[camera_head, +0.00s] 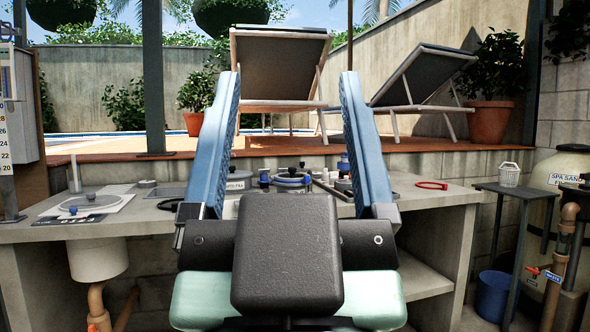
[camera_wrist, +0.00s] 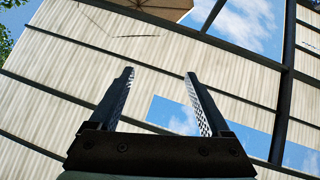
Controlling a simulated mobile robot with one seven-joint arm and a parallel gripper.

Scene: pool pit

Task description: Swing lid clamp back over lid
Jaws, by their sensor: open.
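My gripper (camera_head: 290,80) is open and empty, raised in front of the concrete counter with its two blue fingers pointing up. In the wrist view my gripper (camera_wrist: 158,76) also shows open, with nothing between the fingers. A round lid with a dark knob (camera_head: 292,179) is on the counter, seen between the fingers. I cannot make out which small part is the lid clamp. The fingers and my gripper's body hide part of the counter.
The counter (camera_head: 440,196) also carries a red ring (camera_head: 431,185) at the right and small items around the middle lid. A small dark table (camera_head: 510,188) with a white basket (camera_head: 510,174) stands right of it. Loungers (camera_head: 280,66) stand on the deck behind.

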